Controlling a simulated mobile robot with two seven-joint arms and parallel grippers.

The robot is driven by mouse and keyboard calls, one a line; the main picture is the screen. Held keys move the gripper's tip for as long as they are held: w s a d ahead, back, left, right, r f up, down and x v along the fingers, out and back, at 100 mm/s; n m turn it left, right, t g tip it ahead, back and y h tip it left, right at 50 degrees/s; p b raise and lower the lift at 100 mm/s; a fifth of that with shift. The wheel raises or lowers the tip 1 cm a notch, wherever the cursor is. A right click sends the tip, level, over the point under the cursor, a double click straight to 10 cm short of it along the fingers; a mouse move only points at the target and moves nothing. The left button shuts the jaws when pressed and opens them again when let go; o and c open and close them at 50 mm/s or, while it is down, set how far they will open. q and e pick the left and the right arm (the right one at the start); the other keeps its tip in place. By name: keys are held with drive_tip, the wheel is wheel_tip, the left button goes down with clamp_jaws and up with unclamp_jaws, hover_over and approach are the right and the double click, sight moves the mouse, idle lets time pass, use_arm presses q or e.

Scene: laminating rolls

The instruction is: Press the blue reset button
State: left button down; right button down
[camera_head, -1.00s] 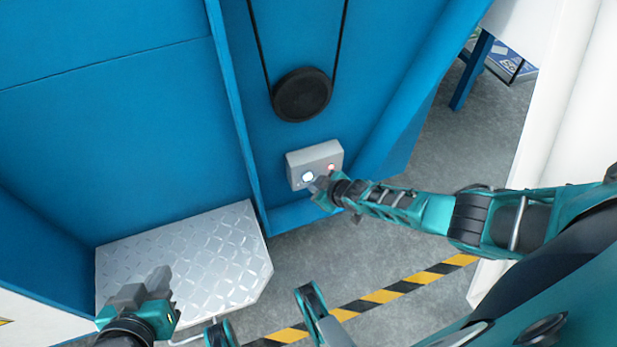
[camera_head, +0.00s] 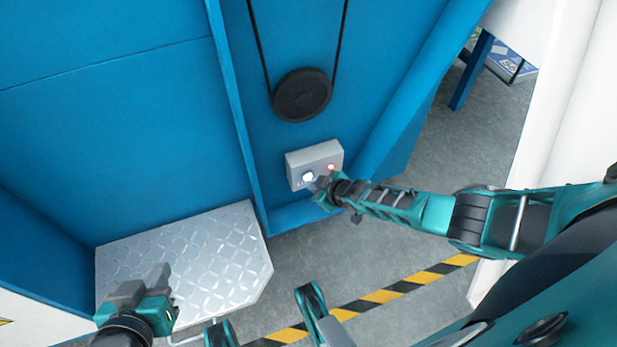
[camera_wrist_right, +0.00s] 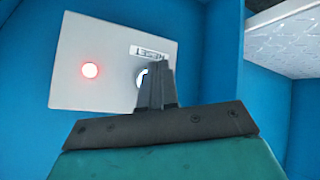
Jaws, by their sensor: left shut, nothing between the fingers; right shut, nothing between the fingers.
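The blue reset button (camera_head: 308,177) glows with a white-blue light on a small grey control box (camera_head: 296,160) on the blue machine. A red lit button (camera_head: 331,167) sits to its right in the head view. My right gripper (camera_head: 314,185) is shut and empty, its fingertips at the blue button's lower edge. In the right wrist view the shut fingers (camera_wrist_right: 157,85) overlap the blue button (camera_wrist_right: 140,77) and hide most of it; I cannot tell whether they touch it. The red button (camera_wrist_right: 90,70) is clear of them. My left gripper (camera_head: 160,279) is shut and empty above the metal plate.
A black pulley wheel (camera_head: 302,95) with a belt is above the box. A diamond-patterned metal plate (camera_head: 225,240) lies at lower left. Blue machine walls (camera_head: 110,120) stand at left. A yellow-black floor stripe (camera_head: 385,296) crosses the grey floor.

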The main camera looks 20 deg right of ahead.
drive_tip(key=shift+w, duration=0.1)
drive_tip(key=shift+w, duration=0.3)
drive_tip(key=shift+w, duration=0.45)
idle(0.6)
drive_tip(key=shift+s+p, duration=0.75)
drive_tip(key=shift+s, duration=0.1)
